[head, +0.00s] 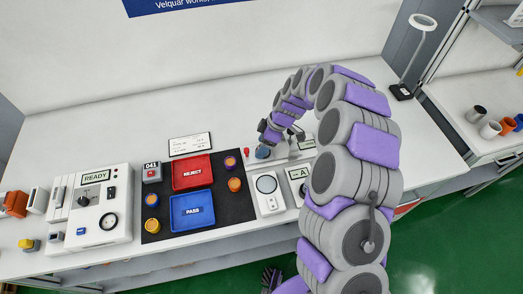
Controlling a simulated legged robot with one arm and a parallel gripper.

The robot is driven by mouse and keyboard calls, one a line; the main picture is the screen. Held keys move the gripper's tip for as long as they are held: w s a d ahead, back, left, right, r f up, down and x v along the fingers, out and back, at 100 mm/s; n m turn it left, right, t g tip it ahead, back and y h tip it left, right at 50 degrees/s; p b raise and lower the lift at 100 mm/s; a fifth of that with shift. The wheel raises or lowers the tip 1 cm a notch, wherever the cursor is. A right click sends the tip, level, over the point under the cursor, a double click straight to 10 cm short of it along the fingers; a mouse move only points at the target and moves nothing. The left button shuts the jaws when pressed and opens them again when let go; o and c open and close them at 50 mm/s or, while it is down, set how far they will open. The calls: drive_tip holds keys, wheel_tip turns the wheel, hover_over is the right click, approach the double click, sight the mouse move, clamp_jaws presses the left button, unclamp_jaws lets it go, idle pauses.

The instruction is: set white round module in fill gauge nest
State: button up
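My gripper (268,144) points down over the bench, close to a small blue round piece (263,153). At this size I cannot tell whether its fingers are open or shut, or whether it holds anything. I cannot make out a white round module; my arm hides part of the bench on the right. A white machine (120,190) with a READY display stands on the left and has a dark round opening (109,221). A white unit (273,206) with a round grey disc lies just in front of my gripper. I cannot tell which one is the fill gauge.
A red REJECT tray (209,163) and a blue PASS tray (176,224) sit on a black mat (229,208), with several round orange, purple and yellow pieces around them. A small red piece (247,152) stands near my gripper. The back of the bench (110,130) is clear.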

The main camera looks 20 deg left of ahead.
drive_tip(key=shift+a+f, duration=0.1)
drive_tip(key=shift+a, duration=0.25)
drive_tip(key=d, duration=0.2)
drive_tip(key=shift+d+r, duration=0.3)
drive_tip(key=shift+r, duration=0.05)
drive_tip(key=c, duration=0.6)
drive_tip(key=shift+c, duration=0.6)
drive_tip(key=shift+a+f, duration=0.15)
drive_tip(key=shift+a, duration=0.65)
drive_tip(key=c, duration=0.4)
drive_tip(key=shift+d, duration=0.2)
drive_tip(key=shift+c, duration=0.5)
drive_tip(key=shift+w, duration=0.1)
